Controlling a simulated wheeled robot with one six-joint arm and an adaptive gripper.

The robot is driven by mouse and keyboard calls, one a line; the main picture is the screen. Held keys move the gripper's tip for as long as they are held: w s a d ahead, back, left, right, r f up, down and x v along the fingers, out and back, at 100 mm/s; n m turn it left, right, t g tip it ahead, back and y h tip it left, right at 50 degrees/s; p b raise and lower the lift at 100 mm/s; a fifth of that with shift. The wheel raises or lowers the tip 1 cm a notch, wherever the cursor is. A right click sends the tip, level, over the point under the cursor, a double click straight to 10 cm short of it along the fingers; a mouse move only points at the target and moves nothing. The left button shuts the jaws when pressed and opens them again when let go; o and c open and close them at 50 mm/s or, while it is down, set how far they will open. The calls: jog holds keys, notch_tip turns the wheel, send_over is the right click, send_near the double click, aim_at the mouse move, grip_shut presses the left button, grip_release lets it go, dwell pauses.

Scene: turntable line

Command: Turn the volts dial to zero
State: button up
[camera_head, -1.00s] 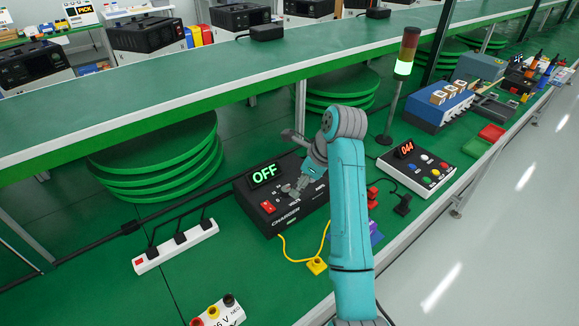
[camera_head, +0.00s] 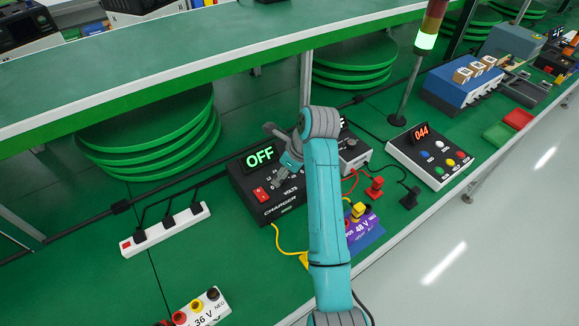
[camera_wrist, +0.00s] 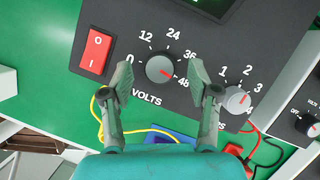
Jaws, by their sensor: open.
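The volts dial (camera_wrist: 160,68) is a grey knob on the black charger panel, marked 0, 12, 24, 36 and 48. Its red pointer mark faces lower right, toward 48. My gripper (camera_wrist: 160,76) is open, with one finger on each side of the dial; I cannot tell whether either finger touches it. In the head view the charger (camera_head: 279,211) stands on the green bench with its display (camera_head: 259,157) reading OFF. My gripper (camera_head: 281,175) is over the charger there, and my arm hides part of the charger's right side.
A red rocker switch (camera_wrist: 95,53) is left of the dial. A second knob (camera_wrist: 237,100), marked 1 to 4, is close by my right finger. A white power strip (camera_head: 166,232) lies left of the charger. A button box (camera_head: 430,157) reading 044 stands right.

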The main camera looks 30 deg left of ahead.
jog(key=shift+a+f, duration=0.2)
jog(key=shift+f, duration=0.2)
jog(key=c, duration=1.2)
jog(key=shift+o, duration=0.2)
jog(key=shift+n, duration=0.3)
jog(key=n, duration=0.2)
jog(key=n+g, duration=0.1)
jog(key=shift+w+n+g+h, duration=0.1)
jog(key=shift+n+g+h, duration=0.2)
jog(key=shift+n, duration=0.1)
jog(key=shift+n+g+h, duration=0.5)
jog(key=shift+n+g, duration=0.2)
jog(key=shift+n, duration=1.5)
